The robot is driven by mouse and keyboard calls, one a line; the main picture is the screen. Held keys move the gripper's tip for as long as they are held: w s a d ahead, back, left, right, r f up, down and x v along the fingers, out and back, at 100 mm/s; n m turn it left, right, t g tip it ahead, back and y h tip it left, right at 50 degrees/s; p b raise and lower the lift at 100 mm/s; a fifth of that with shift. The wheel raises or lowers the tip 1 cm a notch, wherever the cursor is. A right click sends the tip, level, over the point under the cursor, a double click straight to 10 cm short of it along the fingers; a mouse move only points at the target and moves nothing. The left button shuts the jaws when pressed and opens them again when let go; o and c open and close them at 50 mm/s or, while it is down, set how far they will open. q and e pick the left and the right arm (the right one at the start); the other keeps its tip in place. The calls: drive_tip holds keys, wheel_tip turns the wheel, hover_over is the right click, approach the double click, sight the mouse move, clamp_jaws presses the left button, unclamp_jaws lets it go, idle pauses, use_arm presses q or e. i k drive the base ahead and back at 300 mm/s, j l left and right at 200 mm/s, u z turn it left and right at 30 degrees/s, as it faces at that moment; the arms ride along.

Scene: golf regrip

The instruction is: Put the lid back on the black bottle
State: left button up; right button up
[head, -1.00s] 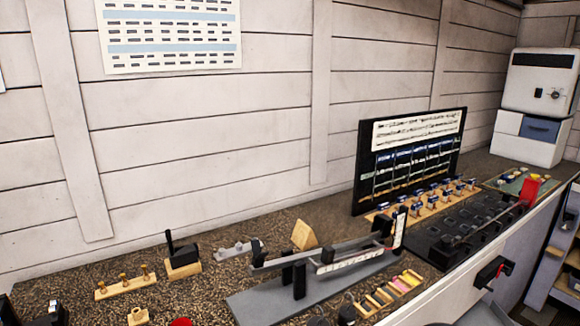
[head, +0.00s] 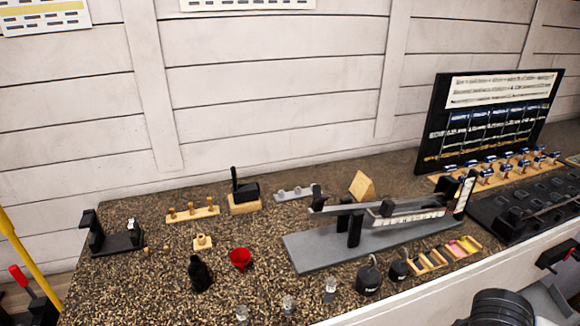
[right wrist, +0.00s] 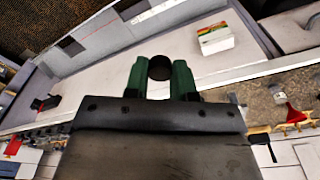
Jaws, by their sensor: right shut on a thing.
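The black bottle (head: 200,275) stands upright on the speckled bench top in the head view, left of a red funnel-like cup (head: 240,258). It has a narrow neck; its opening is too small to make out. In the right wrist view my right gripper (right wrist: 160,76) has its green fingers shut on a small dark round piece, which looks like the lid (right wrist: 159,67). The gripper is away from the bottle, which I cannot make out in the wrist view. My left gripper is not in view.
Clear glass-like pieces (head: 330,288) line the front. Bare bench lies left of the bottle.

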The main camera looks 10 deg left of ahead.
sight(198, 277)
drive_tip(key=i+l, duration=0.1)
drive_tip(key=l, duration=0.25)
drive_tip(key=i+l, duration=0.15)
drive_tip(key=l, duration=0.15)
drive_tip(key=i+l, duration=0.1)
drive_tip(key=l, duration=0.25)
drive_tip(key=i+l, duration=0.1)
drive_tip(key=l, duration=0.25)
drive_tip(key=u, duration=2.25)
